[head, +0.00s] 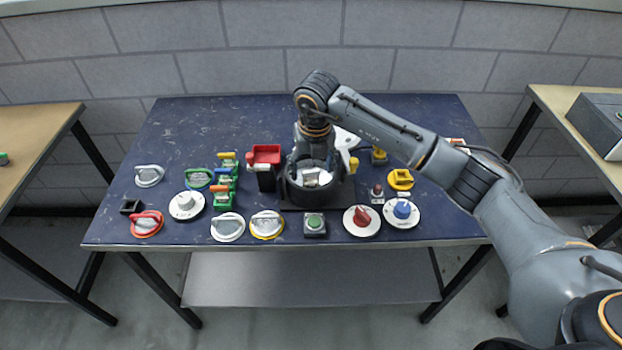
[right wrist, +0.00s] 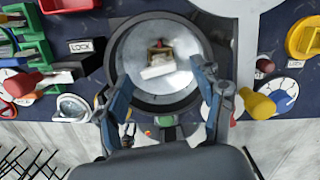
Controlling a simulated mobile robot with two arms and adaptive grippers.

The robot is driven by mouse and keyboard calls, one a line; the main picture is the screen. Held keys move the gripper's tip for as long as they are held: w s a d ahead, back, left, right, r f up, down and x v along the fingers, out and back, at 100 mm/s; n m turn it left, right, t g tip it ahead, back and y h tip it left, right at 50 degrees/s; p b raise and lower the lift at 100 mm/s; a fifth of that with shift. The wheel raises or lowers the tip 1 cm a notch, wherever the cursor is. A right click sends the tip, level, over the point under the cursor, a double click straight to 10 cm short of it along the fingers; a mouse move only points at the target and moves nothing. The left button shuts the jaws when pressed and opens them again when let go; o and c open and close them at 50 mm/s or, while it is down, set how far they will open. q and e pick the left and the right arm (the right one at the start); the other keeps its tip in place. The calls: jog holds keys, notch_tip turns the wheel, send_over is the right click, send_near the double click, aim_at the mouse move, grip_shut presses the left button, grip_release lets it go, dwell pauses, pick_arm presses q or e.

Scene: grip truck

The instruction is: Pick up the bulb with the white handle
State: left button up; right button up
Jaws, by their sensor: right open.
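A small piece with a white block-like handle (right wrist: 158,71) and a tan and red end lies inside a round silver bowl. It also shows as a pale shape in the head view (head: 311,178). The bowl sits in a black round housing (right wrist: 124,38), which stands near the middle of the table in the head view (head: 292,192). My right gripper (right wrist: 163,76) is open, with its fingers apart on either side of the white handle and nothing between them visibly held. In the head view the right gripper (head: 313,160) hangs over the housing and partly hides it. My left gripper is not in view.
The table's back left is clear.

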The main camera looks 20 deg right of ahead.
aim_at(311, 172)
jog(key=f, duration=0.2)
jog(key=shift+w+f, duration=0.2)
jog(key=shift+f, duration=0.15)
jog(key=shift+w+f, duration=0.1)
jog(key=shift+f, duration=0.3)
jog(key=c, duration=1.3)
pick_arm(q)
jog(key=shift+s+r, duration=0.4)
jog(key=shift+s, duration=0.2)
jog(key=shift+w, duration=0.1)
